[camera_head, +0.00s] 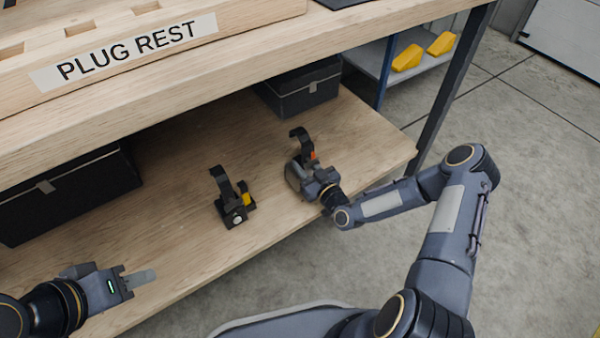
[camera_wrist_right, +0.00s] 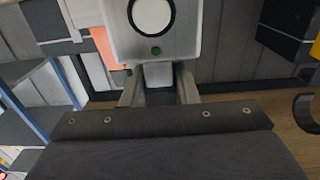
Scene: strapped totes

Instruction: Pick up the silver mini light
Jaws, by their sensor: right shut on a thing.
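The silver mini light (camera_wrist_right: 158,35) fills the top middle of the right wrist view, with a round white face and a small green dot. My right gripper (camera_wrist_right: 158,85) is shut on its narrow lower part, one finger on each side. In the head view my right gripper (camera_head: 308,178) is at the lower shelf's right part, beside a black hooked holder (camera_head: 300,139) with an orange part; the light is largely hidden there. My left gripper (camera_head: 140,279) is low at the left, apart from everything; its finger gap cannot be made out.
A second black hooked device (camera_head: 232,198) with a yellow part stands on the wooden lower shelf (camera_head: 180,265). Black bins (camera_head: 300,88) sit further back. The bench top with its "PLUG REST" label (camera_head: 130,50) overhangs the shelf. A dark table leg (camera_head: 452,80) stands at the right.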

